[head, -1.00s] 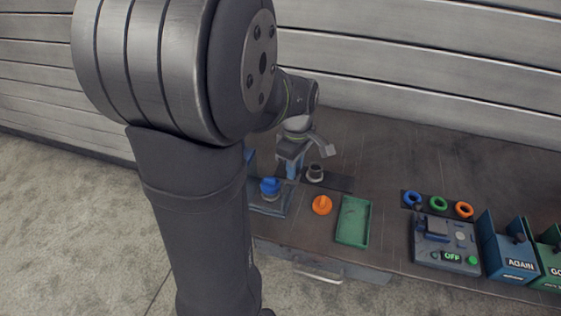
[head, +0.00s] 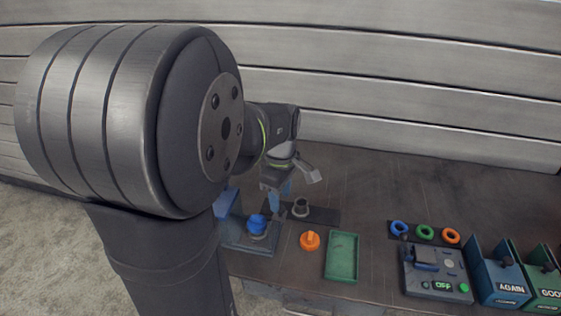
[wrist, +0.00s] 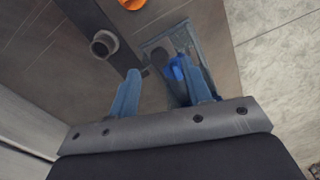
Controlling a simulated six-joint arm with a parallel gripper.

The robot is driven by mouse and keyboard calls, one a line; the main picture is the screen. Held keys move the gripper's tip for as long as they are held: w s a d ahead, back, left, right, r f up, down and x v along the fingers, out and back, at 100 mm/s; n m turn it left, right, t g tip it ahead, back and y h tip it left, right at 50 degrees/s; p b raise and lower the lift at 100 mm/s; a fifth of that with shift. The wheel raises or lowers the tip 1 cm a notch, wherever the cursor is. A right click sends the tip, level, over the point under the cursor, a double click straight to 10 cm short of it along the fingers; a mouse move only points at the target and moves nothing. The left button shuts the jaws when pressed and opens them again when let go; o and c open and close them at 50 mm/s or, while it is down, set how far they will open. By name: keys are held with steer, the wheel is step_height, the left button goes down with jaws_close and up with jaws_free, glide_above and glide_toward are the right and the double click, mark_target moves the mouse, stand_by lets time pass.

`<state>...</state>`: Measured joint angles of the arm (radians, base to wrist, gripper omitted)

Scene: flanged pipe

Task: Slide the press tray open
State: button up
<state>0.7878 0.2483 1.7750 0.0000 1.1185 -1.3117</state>
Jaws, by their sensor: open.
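My gripper (head: 279,195) is open and empty, pointing down above the table's left part. Its blue fingers show in the wrist view (wrist: 162,88). A blue knob (head: 257,224) stands on a blue-grey base (head: 238,241), left of and nearer the camera than the gripper. In the wrist view the blue knob (wrist: 178,68) lies beside the right finger, which hides part of it; I cannot tell if they touch. A blue upright part (head: 227,202) is partly hidden by my arm. I cannot tell for sure which part is the press tray.
A grey flanged pipe (head: 301,207) stands on a dark strip right of the gripper. An orange part (head: 310,241) and a green shallow tray (head: 342,257) lie nearer. Further right are coloured rings (head: 425,232), a grey box reading OFF (head: 436,272), and bins (head: 501,277).

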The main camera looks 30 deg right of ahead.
step_height(320, 180, up, 14)
steer(key=shift+r, duration=0.15)
steer(key=shift+s, duration=0.1)
stand_by(0.4)
steer(key=s+a, duration=1.1)
steer(key=shift+s, duration=0.25)
stand_by(0.4)
steer(key=w+d, duration=0.9)
steer(key=shift+w+d, duration=0.15)
steer(key=shift+w, duration=0.25)
stand_by(0.4)
